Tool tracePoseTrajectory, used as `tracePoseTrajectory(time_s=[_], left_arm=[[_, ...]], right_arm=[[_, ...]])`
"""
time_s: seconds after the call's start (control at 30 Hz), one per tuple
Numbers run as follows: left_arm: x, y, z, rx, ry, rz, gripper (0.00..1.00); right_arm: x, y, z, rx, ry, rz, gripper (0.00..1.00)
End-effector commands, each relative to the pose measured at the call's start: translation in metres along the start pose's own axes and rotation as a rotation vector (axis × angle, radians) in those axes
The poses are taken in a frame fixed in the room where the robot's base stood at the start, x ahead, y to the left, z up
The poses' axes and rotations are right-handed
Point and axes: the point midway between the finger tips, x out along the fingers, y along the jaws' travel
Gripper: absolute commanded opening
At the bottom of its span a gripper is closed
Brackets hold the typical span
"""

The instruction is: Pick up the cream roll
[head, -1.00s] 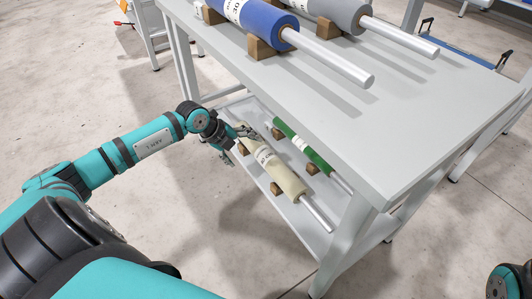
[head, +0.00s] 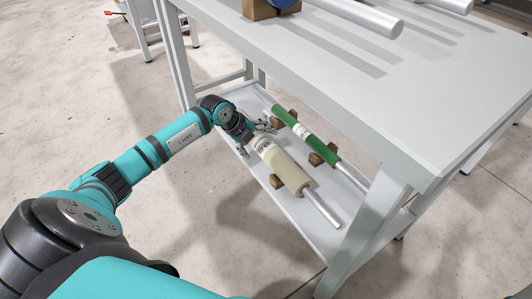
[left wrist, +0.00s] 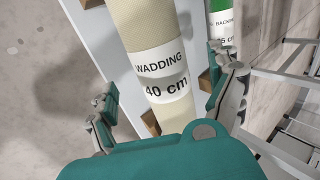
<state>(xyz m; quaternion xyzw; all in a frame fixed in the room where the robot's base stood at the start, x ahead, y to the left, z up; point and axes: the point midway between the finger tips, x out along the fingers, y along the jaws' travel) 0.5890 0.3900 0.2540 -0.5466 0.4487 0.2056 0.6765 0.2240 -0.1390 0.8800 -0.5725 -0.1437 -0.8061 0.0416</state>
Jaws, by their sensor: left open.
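The cream roll (head: 283,168) lies on wooden cradle blocks on the lower shelf of the grey table. In the left wrist view the cream roll (left wrist: 147,28) carries a white label reading "WADDING 40 cm". My left gripper (head: 257,134) is at the roll's far end, close above it. In the left wrist view my left gripper (left wrist: 163,82) is open, with one finger on each side of the roll. Whether the fingers touch it I cannot tell. The gripper's body hides part of the roll. My right gripper is not in view.
A green roll (head: 318,146) lies beside the cream one on the same lower shelf (head: 318,238). The tabletop (head: 420,110) overhangs the shelf, and a table leg (head: 365,235) stands at its near end. Open floor (head: 225,235) lies on the left.

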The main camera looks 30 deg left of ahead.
Motion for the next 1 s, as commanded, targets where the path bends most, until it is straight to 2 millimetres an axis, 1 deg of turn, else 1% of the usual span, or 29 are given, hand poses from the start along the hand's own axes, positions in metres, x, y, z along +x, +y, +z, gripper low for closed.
tracePoseTrajectory(time_s=[0.13, 0.27, 0.4, 0.5, 0.77, 0.87, 1.0], left_arm=[[0.007, 0.001, -0.001, 0.001, 0.0, -0.001, 0.91], [0.023, 0.003, -0.001, 0.0, 0.001, -0.003, 0.91], [0.042, 0.003, -0.002, -0.001, 0.002, -0.002, 0.91], [0.052, 0.002, -0.001, -0.001, 0.0, -0.002, 0.91], [0.052, 0.0, -0.001, 0.0, 0.0, 0.0, 0.91], [0.052, 0.0, -0.001, 0.0, 0.0, 0.0, 0.79], [0.052, 0.0, -0.001, 0.0, 0.0, 0.0, 0.61]], right_arm=[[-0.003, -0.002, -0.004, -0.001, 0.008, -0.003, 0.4], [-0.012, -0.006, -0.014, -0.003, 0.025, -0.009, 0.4], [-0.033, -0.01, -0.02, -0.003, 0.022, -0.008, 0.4], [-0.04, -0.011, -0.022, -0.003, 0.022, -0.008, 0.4], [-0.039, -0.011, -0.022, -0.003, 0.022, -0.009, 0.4], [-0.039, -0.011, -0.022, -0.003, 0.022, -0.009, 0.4], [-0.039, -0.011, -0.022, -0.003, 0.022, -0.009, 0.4]])
